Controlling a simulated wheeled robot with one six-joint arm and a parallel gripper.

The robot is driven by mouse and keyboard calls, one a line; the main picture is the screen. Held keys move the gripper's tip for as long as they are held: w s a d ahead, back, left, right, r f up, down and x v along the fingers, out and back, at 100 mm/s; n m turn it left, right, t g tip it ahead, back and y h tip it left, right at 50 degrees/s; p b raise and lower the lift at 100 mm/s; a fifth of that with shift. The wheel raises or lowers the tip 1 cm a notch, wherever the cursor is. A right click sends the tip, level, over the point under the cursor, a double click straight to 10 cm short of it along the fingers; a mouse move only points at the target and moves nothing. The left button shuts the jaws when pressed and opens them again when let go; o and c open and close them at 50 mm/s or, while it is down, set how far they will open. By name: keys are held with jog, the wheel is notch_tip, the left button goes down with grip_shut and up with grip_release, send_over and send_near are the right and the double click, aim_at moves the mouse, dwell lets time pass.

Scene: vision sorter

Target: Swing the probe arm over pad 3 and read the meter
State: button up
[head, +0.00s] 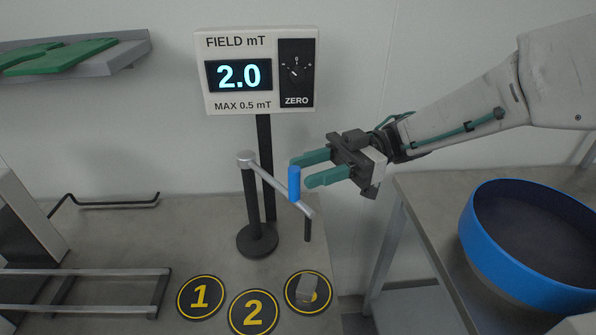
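The probe arm (275,182) is a silver bar on a black post with a round base. A blue handle (294,185) stands upright near its outer end, and a dark probe hangs from the tip (308,229). The probe appears in line above pad 3 (293,304); whether exactly over it, I cannot tell. A small grey block (306,289) lies on pad 3 and hides its number. The meter (240,76) reads 2.0, marked FIELD mT, MAX 0.5 mT. My gripper (298,172) is open, its teal fingertips at the blue handle; contact is unclear.
Pad 1 (201,297) and pad 2 (253,313) lie left of pad 3. The meter has a ZERO knob (295,72). A blue-rimmed round bin (475,238) stands on a table at the right. A shelf with green boards (66,57) is upper left. A gap separates the tables.

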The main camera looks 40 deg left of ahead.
jog(key=shift+v, duration=2.4)
